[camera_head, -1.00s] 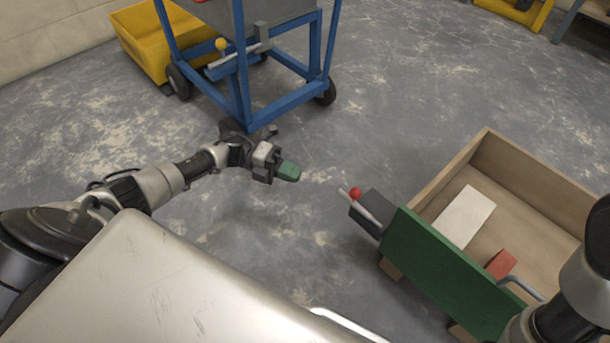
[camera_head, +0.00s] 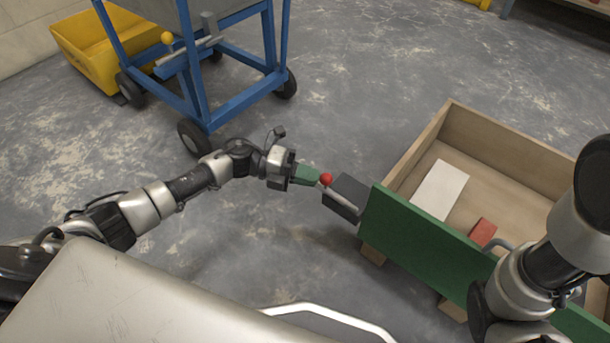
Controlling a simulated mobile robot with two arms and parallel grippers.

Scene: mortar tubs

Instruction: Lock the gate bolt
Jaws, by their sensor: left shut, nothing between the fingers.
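The bolt with a red knob (camera_head: 326,179) and a grey metal rod (camera_head: 340,197) lies on a dark block (camera_head: 347,192) at the left end of the green gate (camera_head: 418,243). My left gripper (camera_head: 310,176) has green fingers, is shut and empty, and its tips are right by the red knob; I cannot tell if they touch. My right arm (camera_head: 530,280) is at the right, in front of the gate by the grey handle; its fingers are not visible.
A wooden box (camera_head: 425,128) behind the gate holds a white slab (camera_head: 440,190) and a red brick (camera_head: 482,233). A blue wheeled frame (camera_head: 240,101) with a yellow-knobbed lever and a yellow tub (camera_head: 75,45) stand at the upper left. The floor between is clear.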

